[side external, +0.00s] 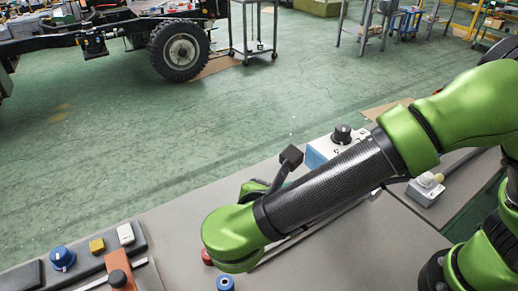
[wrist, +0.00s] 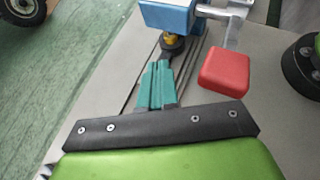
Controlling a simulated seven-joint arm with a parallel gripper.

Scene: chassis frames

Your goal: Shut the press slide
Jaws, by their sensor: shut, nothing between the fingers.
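In the wrist view my gripper (wrist: 160,68) is shut and empty, its teal fingers together over the grey bench. Just beyond the fingertips is a dark round part with a yellow ring (wrist: 172,41), at the front of a blue block (wrist: 166,15). I cannot tell whether the fingertips touch it. A metal bracket (wrist: 231,30) runs from the blue block to a red pad (wrist: 224,72), right of the fingers. Narrow rails (wrist: 192,68) run along the bench below. I cannot tell for certain which part is the press slide. In the side view my wrist hides the fingers.
In the side view a blue-and-white box with a black knob (side external: 342,134) stands behind my arm. A blue ring (side external: 225,284) lies near my wrist. The bench middle is clear.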

